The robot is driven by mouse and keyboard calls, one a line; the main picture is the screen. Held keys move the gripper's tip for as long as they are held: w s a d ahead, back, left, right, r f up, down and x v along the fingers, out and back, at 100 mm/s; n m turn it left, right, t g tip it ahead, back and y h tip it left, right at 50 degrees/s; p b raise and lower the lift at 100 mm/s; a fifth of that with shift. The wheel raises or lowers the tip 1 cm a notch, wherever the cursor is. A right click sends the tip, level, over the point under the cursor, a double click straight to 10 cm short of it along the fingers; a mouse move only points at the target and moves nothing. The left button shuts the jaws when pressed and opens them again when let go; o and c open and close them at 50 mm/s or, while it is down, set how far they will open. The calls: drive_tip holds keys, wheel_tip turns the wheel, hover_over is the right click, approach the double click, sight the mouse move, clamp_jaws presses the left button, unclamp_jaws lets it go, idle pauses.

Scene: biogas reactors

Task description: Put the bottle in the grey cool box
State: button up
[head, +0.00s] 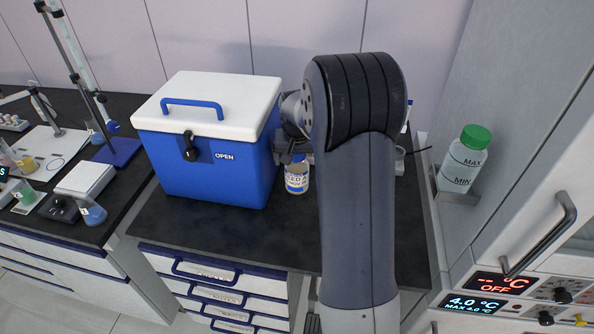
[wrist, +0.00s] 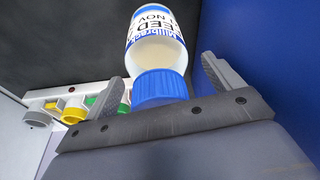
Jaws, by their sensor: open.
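The bottle (head: 297,179) stands upright on the black bench, just right of the cool box. It is clear with a white and blue label, and its blue cap (wrist: 160,87) shows in the wrist view. My gripper (wrist: 160,82) is open, with one finger on each side of the cap; I cannot tell whether they touch it. In the head view my gripper (head: 292,152) is at the bottle's top and hides the cap. The only cool box (head: 215,165) in view is blue, not grey. Its white lid (head: 212,98) with a blue handle is shut, and its front reads OPEN.
A white rack (wrist: 43,97) with grey, yellow and green caps is near the bottle in the wrist view. A green-capped container (head: 463,160) marked MAX and MIN sits at right, by a cabinet with a handle (head: 540,235). The bench front (head: 235,230) is clear.

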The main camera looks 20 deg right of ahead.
drive_tip(key=shift+c, duration=0.5)
drive_tip(key=c, duration=1.2)
drive_tip(key=shift+r, duration=0.15)
drive_tip(key=shift+c, duration=0.9)
